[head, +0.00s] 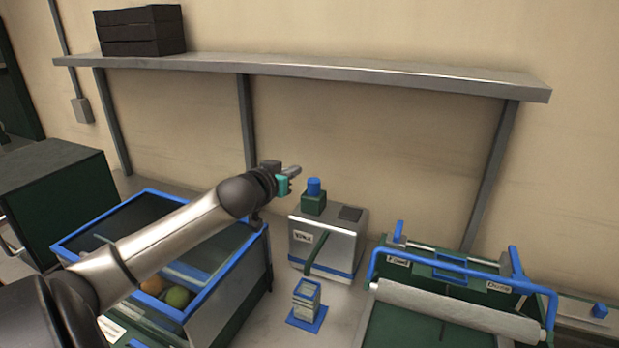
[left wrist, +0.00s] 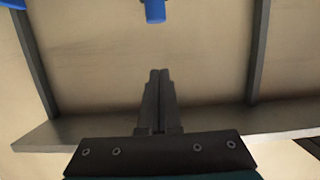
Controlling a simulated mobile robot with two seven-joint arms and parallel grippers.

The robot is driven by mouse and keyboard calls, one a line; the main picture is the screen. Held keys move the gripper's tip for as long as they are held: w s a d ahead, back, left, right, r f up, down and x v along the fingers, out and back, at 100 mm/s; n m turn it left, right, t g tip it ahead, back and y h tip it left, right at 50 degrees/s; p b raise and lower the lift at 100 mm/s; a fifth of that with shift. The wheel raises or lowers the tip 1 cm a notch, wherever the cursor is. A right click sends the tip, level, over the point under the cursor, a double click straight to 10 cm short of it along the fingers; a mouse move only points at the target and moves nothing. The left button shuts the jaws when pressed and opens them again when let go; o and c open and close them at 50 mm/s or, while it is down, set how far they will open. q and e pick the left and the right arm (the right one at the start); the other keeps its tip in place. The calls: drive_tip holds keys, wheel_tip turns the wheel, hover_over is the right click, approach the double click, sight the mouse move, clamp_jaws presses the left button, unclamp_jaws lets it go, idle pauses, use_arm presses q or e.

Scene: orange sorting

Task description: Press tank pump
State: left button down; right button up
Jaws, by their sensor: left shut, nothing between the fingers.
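A metal tank (head: 329,236) stands on the bench near the wall, with a label on its front and a blue band low down. A green block with a blue pump knob (head: 314,187) on it stands at the tank's top left. My left gripper (head: 297,171) is shut and empty, just left of and a little above the blue knob, apart from it. In the left wrist view, the shut fingers (left wrist: 159,75) point toward a blue cylinder (left wrist: 155,11) at the top edge, likely the pump knob. My right gripper is not in view.
A blue-rimmed bin (head: 262,240) with oranges and a green fruit is at left. A green machine with a roller (head: 455,309) is at right. A shelf (head: 300,68) runs above.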

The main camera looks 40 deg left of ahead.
use_arm(q)
drive_tip(key=shift+w, duration=1.15)
hover_over(314, 191)
drive_tip(key=s, duration=0.1)
drive_tip(key=shift+f, duration=1.2)
drive_tip(key=shift+s+a+f, duration=0.1)
drive_tip(key=shift+a+f, duration=0.05)
drive_tip(key=shift+f, duration=0.9)
drive_tip(key=shift+s+a+f, duration=0.1)
drive_tip(key=shift+a+f, duration=0.05)
drive_tip(key=shift+f, duration=0.9)
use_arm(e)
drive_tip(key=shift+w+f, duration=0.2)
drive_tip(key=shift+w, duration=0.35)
